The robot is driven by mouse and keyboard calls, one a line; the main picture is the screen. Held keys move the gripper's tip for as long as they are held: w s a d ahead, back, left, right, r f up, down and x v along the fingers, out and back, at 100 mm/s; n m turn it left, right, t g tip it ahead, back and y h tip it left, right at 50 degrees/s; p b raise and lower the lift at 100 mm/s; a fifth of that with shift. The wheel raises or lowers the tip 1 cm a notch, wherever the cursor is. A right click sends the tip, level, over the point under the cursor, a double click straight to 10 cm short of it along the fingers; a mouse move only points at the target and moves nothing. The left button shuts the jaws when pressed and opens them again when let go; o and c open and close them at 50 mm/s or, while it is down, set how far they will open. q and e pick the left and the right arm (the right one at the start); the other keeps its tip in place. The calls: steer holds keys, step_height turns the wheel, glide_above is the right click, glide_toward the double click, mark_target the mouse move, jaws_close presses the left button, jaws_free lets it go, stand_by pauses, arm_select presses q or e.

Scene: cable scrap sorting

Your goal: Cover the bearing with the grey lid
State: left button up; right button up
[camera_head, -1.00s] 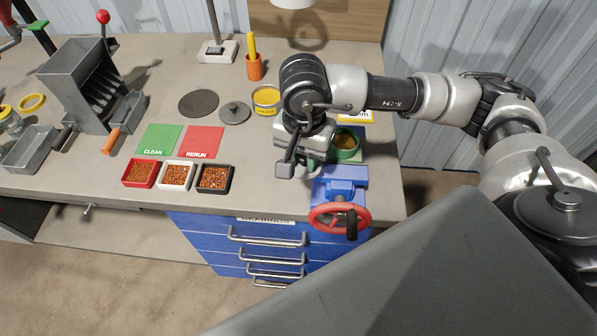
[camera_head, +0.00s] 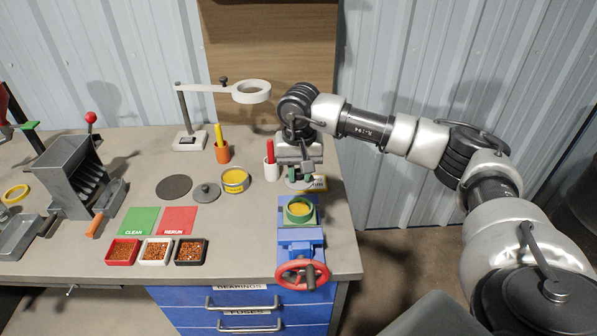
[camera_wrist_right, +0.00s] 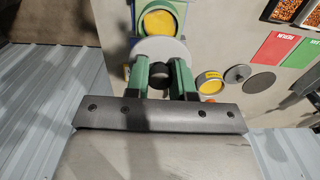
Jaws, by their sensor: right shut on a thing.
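The bearing appears as a green round housing with a yellow inside (camera_head: 299,209), sitting uncovered on the blue vise. In the wrist view its yellow face (camera_wrist_right: 160,23) lies just beyond the held disc. My right gripper (camera_head: 297,172) is above the bench, behind the bearing. Its green fingers (camera_wrist_right: 161,75) are shut on the dark knob of a light grey round lid (camera_wrist_right: 163,48). The lid's rim shows below the fingers in the head view. Another grey knobbed disc (camera_head: 206,194) lies on the bench. My left gripper is not in view.
A blue vise (camera_head: 299,236) with a red handwheel (camera_head: 302,274) stands at the bench's front right.

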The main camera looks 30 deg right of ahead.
mark_target(300, 180)
steer(key=shift+s+f+b, duration=0.1)
steer(key=shift+f+b, duration=0.8)
steer(key=shift+f, duration=0.9)
steer(key=shift+f+b, duration=0.9)
steer(key=shift+f, duration=0.75)
steer(key=shift+f+b, duration=0.6)
steer(key=shift+f, duration=0.05)
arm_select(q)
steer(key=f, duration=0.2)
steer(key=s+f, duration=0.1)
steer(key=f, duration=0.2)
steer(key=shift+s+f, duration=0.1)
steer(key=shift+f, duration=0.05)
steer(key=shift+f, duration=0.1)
arm_select(e)
steer(key=o, duration=1)
